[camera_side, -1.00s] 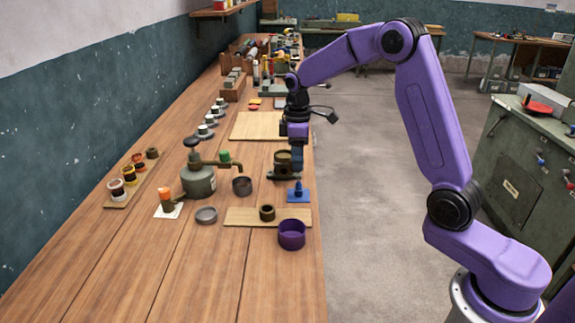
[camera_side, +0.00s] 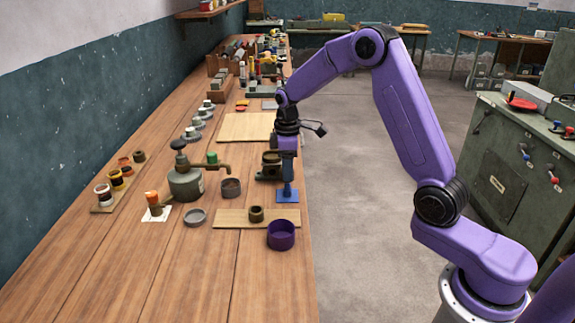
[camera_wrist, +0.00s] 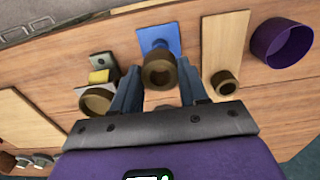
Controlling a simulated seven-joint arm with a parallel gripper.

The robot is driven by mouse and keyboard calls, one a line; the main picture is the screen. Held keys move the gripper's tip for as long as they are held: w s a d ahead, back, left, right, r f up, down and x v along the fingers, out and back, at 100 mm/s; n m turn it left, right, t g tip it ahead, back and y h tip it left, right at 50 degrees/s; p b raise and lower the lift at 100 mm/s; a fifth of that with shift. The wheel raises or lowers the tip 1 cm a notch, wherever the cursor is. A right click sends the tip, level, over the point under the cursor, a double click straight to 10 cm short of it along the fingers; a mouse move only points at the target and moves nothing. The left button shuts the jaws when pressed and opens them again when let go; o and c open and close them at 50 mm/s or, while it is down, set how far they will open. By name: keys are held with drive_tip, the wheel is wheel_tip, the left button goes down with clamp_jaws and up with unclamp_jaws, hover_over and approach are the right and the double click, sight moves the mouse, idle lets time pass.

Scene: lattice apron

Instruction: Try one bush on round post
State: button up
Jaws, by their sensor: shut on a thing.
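My gripper (camera_wrist: 160,95) is shut on a brown ring-shaped bush (camera_wrist: 160,70), its fingers on either side of it. In the wrist view the blue plate and post (camera_wrist: 158,42) lie just beyond the bush, which partly covers the post. I cannot tell whether the bush is around the post or above it. A second brown bush (camera_side: 256,213) stands on a wooden board (camera_side: 230,218); it also shows in the wrist view (camera_wrist: 223,82).
A purple bowl (camera_side: 281,235) stands near the table's right edge, in front of the board. A dark fixture (camera_side: 270,166) stands close left of my gripper. A grey-green pump can (camera_side: 185,182), a small cup (camera_side: 231,187) and a grey ring (camera_side: 195,217) are further left.

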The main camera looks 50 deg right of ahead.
drive_tip(key=shift+f, duration=1.55)
idle(0.6)
drive_tip(key=o, duration=1.2)
drive_tip(key=shift+o, duration=0.2)
